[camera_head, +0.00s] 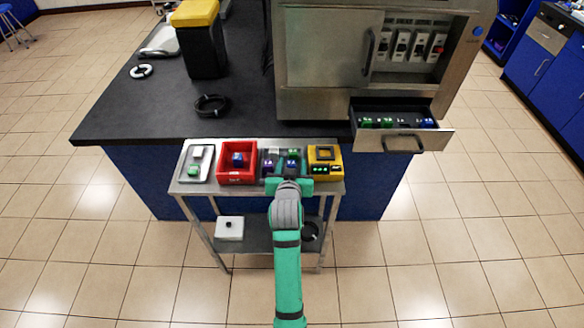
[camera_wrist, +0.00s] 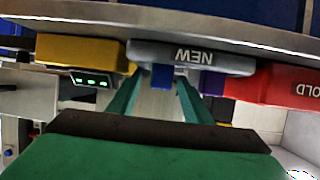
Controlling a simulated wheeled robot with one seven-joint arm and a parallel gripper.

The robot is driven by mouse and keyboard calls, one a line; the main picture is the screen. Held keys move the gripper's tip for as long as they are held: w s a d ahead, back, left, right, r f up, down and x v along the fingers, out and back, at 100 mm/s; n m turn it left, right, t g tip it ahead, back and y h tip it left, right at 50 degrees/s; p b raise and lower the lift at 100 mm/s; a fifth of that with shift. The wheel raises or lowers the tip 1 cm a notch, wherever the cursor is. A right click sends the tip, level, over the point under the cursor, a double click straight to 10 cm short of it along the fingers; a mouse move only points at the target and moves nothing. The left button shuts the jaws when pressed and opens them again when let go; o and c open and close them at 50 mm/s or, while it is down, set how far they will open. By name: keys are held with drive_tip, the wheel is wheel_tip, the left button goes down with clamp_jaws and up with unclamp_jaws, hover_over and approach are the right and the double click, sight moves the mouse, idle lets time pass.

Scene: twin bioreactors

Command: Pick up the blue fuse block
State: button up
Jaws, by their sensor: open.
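My gripper (camera_head: 290,184) is at the front of the grey tray marked NEW (camera_wrist: 195,55) on the small cart. In the wrist view, which is upside down, its two green fingers (camera_wrist: 158,92) stand apart. A blue block (camera_wrist: 163,77) shows in the gap between them, at the tray; I cannot tell whether a finger touches it. In the head view the tray holds small dark blocks with blue, green and purple tops, partly hidden by my gripper. Another blue block (camera_head: 238,159) is in the red bin (camera_head: 238,178), marked OLD in the wrist view.
A yellow device with green lights (camera_head: 325,168) is right of the tray. A pale tray (camera_head: 184,174) with a green-and-white item is at the cart's left. An open drawer (camera_head: 402,140) with several blocks juts out at the right. The bench (camera_head: 160,105) stands behind.

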drive_tip(key=c, duration=1.1)
drive_tip(key=shift+c, duration=0.2)
